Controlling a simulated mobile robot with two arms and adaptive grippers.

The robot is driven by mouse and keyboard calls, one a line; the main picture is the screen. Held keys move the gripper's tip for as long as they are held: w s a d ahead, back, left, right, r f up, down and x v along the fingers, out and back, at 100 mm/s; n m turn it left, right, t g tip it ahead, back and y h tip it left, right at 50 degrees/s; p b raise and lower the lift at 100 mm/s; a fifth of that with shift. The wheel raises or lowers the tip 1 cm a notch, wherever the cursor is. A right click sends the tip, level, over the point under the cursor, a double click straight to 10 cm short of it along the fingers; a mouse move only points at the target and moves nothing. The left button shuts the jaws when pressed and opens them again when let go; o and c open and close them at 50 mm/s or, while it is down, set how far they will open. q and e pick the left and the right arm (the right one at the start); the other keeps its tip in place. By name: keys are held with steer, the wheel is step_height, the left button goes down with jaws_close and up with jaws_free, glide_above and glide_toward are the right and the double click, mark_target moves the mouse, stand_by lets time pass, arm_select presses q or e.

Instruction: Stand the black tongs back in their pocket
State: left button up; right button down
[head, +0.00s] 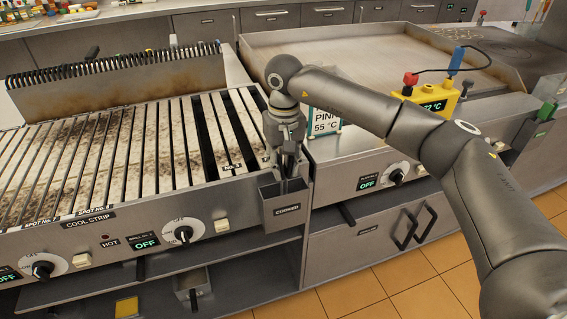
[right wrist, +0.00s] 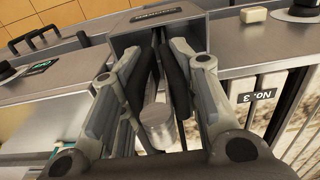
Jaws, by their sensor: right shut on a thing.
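My right gripper (head: 287,165) points down over the steel pocket labelled "COOKED" (head: 286,212) on the grill's front edge. It is shut on the black tongs (head: 283,185), which show as a thin dark strip at the pocket's mouth. The gripper hides most of them, and how deep they reach inside I cannot tell. In the right wrist view the gripper (right wrist: 160,55) has its dark pads close together, with a grey round end between them, and the pocket (right wrist: 185,27) lies just beyond the fingertips. My left gripper is not in view.
The slatted grill (head: 110,150) lies left of the pocket, with knobs (head: 183,234) along its front. A "PINK 55 °C" sign (head: 325,122) and a yellow thermometer box (head: 432,100) stand to the right. A flat griddle (head: 370,55) is behind my right arm.

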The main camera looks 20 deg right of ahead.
steer(key=shift+f+b, duration=0.35)
steer(key=shift+f, duration=0.3)
steer(key=c, duration=1)
jaws_free()
step_height(320, 180, up, 12)
steer(key=shift+s, duration=0.1)
